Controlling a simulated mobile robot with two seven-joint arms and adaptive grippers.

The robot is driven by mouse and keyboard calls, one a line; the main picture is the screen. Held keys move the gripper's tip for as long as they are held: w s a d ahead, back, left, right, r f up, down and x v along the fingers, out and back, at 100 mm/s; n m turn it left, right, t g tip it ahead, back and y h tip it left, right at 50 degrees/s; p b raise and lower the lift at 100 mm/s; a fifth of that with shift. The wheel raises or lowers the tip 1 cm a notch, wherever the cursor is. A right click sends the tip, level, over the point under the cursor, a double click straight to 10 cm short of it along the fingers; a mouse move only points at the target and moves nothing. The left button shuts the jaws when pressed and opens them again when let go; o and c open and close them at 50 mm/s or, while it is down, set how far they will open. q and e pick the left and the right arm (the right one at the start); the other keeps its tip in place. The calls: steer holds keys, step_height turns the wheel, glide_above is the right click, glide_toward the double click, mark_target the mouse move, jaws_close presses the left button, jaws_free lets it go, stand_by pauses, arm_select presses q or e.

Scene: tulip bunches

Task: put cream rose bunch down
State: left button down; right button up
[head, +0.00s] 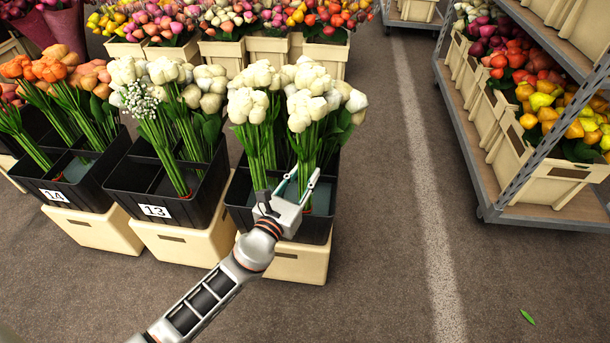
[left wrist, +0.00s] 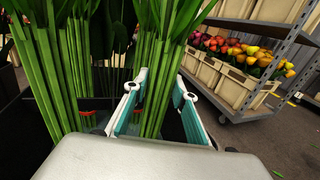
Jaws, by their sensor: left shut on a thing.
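The cream rose bunch (head: 308,108) stands roughly upright in the front right part of the rightmost black crate (head: 317,225). My left gripper (head: 298,186) is shut on its green stems, low down near the crate's rim. In the left wrist view the two fingers (left wrist: 158,100) lie on either side of the stems (left wrist: 160,95). The lower stem ends are hidden by the gripper, so I cannot tell whether they touch the crate floor. Another cream bunch (head: 247,108) stands just left of it in the same crate. My right gripper is not in view.
Black crates numbered 13 (head: 155,211) and 14 (head: 54,195) stand to the left, holding cream and orange bunches. Cream bins (head: 225,55) of flowers stand behind. A metal trolley (head: 540,180) is at the right. The floor between trolley and crates is clear.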

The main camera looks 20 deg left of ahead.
arm_select(q)
steer(key=shift+f, duration=0.3)
steer(key=c, duration=1.6)
jaws_free()
steer(key=shift+c, duration=0.2)
steer(key=shift+r, duration=0.1)
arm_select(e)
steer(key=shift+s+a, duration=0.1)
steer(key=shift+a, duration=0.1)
arm_select(q)
steer(key=shift+r, duration=0.3)
steer(key=s, duration=1.2)
steer(key=shift+a, duration=0.2)
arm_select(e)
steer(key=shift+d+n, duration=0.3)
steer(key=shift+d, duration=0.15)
arm_select(q)
steer(key=shift+f, duration=0.1)
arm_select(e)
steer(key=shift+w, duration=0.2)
